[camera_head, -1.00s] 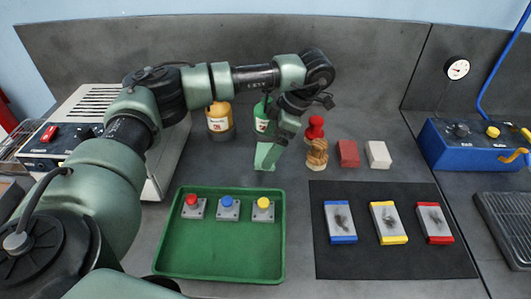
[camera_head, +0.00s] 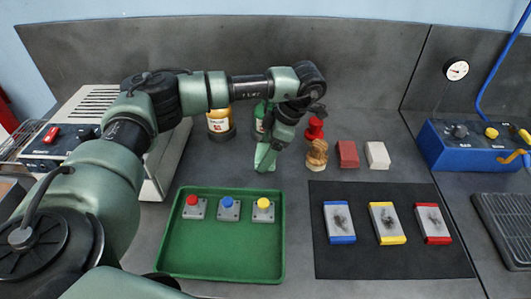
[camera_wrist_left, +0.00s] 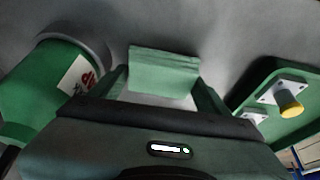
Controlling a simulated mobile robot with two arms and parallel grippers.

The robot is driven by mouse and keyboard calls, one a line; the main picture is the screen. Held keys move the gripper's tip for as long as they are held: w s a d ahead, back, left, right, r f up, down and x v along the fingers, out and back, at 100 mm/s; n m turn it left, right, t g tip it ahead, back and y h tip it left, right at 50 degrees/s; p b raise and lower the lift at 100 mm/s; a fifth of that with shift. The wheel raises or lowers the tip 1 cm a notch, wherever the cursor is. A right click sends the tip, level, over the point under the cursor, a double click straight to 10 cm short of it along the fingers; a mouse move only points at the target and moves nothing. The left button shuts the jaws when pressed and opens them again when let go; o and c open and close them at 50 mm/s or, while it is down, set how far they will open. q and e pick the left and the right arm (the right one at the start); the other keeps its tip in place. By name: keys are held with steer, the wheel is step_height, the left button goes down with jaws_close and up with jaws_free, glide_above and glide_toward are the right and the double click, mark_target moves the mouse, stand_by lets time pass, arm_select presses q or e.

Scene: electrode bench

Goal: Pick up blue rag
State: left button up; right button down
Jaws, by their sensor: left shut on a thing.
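In the left wrist view a pale green, folded, rag-like piece (camera_wrist_left: 163,72) lies between the two fingers of my left gripper (camera_wrist_left: 162,88). The gripper is shut on it. In the head view my left gripper (camera_head: 266,160) points down at the bench, behind the green tray and left of a wooden-handled brush. There the piece is hard to tell apart from the green fingers. I see no rag that looks clearly blue. My right gripper is not in view.
A green tray (camera_head: 175,262) holds red, blue and yellow button blocks. A dark mat (camera_head: 400,265) bears three smudged plates. A green bottle (camera_wrist_left: 40,90) stands close beside the gripper. The brush (camera_head: 316,155), red block (camera_head: 347,154) and white block (camera_head: 377,155) stand right of it.

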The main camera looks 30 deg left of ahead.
arm_select(q)
steer(key=shift+w+r+b, duration=0.1)
steer(key=shift+r+b, duration=0.3)
steer(key=shift+r, duration=0.1)
steer(key=w+d, duration=0.1)
steer(key=d, duration=0.1)
steer(key=w+d+b, duration=0.1)
steer(key=d, duration=0.1)
steer(key=w+d+b, duration=0.1)
steer(key=w+d, duration=0.1)
steer(key=d, duration=0.1)
step_height(320, 180, up, 14)
steer(key=shift+p, duration=0.45)
